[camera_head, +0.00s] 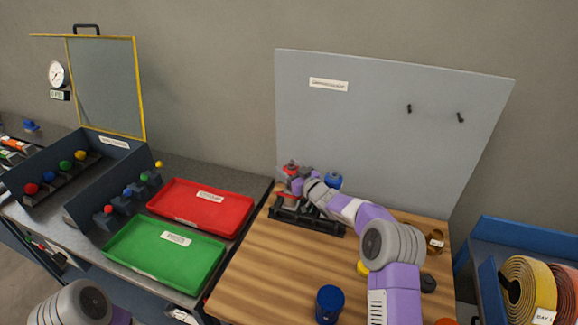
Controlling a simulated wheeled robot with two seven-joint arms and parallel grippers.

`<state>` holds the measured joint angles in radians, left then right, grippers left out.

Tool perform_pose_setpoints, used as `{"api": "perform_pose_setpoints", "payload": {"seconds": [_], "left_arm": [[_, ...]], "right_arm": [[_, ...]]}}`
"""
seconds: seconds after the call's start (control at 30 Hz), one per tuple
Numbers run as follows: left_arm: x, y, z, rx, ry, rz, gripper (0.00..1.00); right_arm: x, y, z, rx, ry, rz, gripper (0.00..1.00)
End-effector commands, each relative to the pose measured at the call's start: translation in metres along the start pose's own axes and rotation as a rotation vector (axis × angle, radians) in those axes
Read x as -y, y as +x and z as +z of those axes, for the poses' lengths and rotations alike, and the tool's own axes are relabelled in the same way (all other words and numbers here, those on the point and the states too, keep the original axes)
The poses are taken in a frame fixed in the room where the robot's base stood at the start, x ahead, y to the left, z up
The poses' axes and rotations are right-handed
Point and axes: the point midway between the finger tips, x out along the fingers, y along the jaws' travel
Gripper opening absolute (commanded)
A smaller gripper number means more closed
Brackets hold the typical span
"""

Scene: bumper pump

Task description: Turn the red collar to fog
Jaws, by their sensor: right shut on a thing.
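The red collar (291,168) shows as a small red patch at the back left of the wooden table, above a black fixture (300,217). My right gripper (296,180) reaches in over the fixture and is shut on the red collar. The fingers are small and partly overlap the collar, so the exact grip is hard to see. My gripper hides part of the collar, and any fog mark is too small to read. Of my left arm only a link shows at the bottom left; its gripper is out of view.
A blue part (333,180) stands just right of my right gripper. A dark blue cylinder (329,304) stands at the table's front. A grey backboard (390,130) rises behind. Red (203,205) and green (165,256) trays lie on the left bench.

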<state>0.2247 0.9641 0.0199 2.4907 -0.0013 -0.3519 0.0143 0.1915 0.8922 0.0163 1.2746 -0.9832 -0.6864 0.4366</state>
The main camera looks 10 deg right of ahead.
Motion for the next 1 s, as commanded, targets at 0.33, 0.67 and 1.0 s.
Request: {"api": "perform_pose_setpoints", "payload": {"seconds": [0.33, 0.67, 1.0], "left_arm": [[-0.0054, -0.0144, 0.0007, 0.000, 0.000, 0.000, 0.39], [-0.0054, -0.0145, 0.0008, 0.000, 0.000, 0.000, 0.39], [-0.0054, -0.0145, 0.0008, 0.000, 0.000, 0.000, 0.39]], "right_arm": [[0.0012, 0.0002, -0.0019, -0.004, -0.001, -0.069, 0.33], [0.0020, 0.0004, -0.0012, -0.004, 0.000, -0.076, 0.33], [0.0019, 0.0004, -0.0008, -0.003, -0.001, -0.075, 0.84]]}}
